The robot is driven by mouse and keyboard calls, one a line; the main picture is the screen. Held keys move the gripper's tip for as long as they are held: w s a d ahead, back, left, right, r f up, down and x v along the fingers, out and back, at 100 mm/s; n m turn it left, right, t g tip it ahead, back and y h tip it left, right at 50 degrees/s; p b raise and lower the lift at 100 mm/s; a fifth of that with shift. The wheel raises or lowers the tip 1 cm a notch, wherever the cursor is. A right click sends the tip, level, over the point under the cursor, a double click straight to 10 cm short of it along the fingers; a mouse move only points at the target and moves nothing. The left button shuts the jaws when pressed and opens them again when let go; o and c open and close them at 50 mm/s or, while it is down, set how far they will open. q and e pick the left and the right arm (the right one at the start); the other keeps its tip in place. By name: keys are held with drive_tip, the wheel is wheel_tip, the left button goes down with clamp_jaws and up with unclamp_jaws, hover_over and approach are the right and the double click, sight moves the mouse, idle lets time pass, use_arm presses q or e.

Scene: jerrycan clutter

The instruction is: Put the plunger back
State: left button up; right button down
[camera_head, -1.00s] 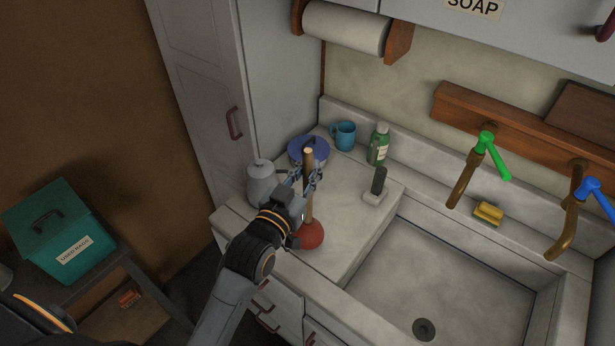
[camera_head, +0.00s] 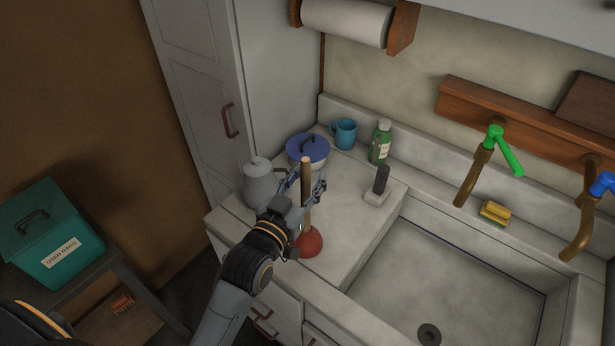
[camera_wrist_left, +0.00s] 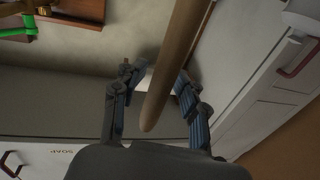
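The plunger, with a wooden handle (camera_head: 306,183) and a red rubber cup (camera_head: 308,244), stands upright on the counter left of the sink. My left gripper (camera_head: 307,186) is at the handle's upper part, with its fingers on either side. In the left wrist view, the handle (camera_wrist_left: 168,72) runs between the two spread fingers of the left gripper (camera_wrist_left: 155,100), with a visible gap on the left finger's side. The fingers look open, not closed on it. My right gripper is not in view.
The sink (camera_head: 440,285) lies right. A teal box (camera_head: 50,235) sits on a low table at left.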

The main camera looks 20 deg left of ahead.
use_arm(q)
drive_tip(key=shift+r, duration=0.1)
drive_tip(key=shift+s+r, duration=0.1)
drive_tip(key=shift+s, duration=0.05)
drive_tip(key=s+a+b, duration=0.1)
drive_tip(key=s+b, duration=0.2)
drive_tip(key=s, duration=0.8)
drive_tip(key=shift+s+a, duration=0.35)
drive_tip(key=shift+a, duration=0.05)
